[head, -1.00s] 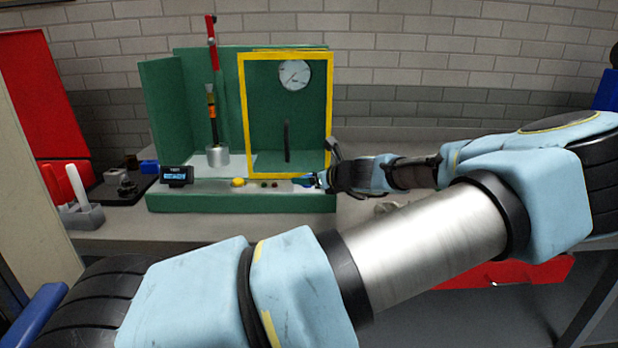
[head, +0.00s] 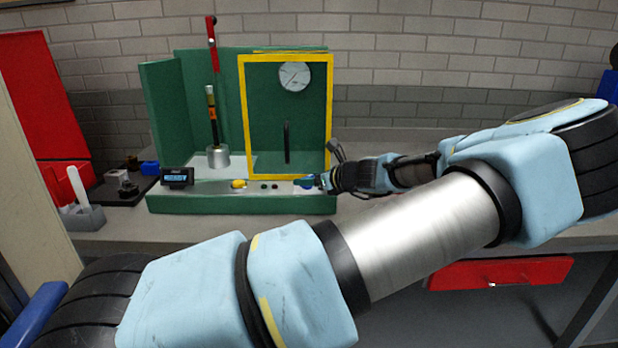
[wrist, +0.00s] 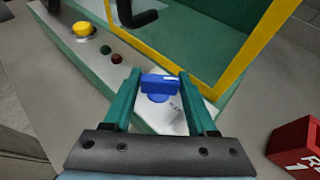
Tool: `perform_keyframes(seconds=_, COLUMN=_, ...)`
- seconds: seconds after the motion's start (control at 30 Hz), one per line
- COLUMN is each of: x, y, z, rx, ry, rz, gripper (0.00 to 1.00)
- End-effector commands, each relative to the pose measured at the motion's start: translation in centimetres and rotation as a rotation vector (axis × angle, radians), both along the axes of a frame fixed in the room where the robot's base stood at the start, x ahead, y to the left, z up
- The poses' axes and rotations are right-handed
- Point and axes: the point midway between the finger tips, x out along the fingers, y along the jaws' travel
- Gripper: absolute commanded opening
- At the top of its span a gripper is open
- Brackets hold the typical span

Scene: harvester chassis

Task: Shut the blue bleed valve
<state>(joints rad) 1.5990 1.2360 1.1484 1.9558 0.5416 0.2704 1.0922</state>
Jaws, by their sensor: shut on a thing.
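The blue bleed valve (wrist: 160,84) is a small blue handle on a round blue base, on the pale top strip of the green chassis (head: 240,206). In the wrist view its bar lies crosswise between my two green fingers. My gripper (wrist: 160,77) is shut on the bar, with a finger at each end. In the head view my gripper (head: 318,182) is at the right end of the strip, and only a bit of blue (head: 303,183) shows there.
A yellow button (head: 238,184), small dark buttons and a display (head: 177,177) share the strip to the left. A yellow-framed panel (head: 330,110) with a gauge (head: 295,76) rises behind. A red block (wrist: 298,146) lies right of the chassis in the wrist view.

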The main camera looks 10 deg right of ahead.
Motion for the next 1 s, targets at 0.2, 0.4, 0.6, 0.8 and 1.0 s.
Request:
perform_keyframes(seconds=0.2, x=0.21, y=-0.16, z=0.38, rx=-0.005, ry=0.002, rz=0.154, gripper=0.02)
perform_keyframes(seconds=0.4, x=0.38, y=-0.35, z=0.14, rx=-0.007, ry=0.002, rz=0.339, gripper=0.02)
perform_keyframes(seconds=0.6, x=0.53, y=-0.39, z=-0.08, rx=-0.007, ry=0.000, rz=0.523, gripper=0.02)
perform_keyframes(seconds=0.8, x=0.60, y=-0.42, z=-0.13, rx=-0.004, ry=0.000, rz=0.681, gripper=0.02)
perform_keyframes(seconds=1.0, x=0.64, y=-0.43, z=-0.11, rx=-0.003, ry=-0.001, rz=0.795, gripper=0.02)
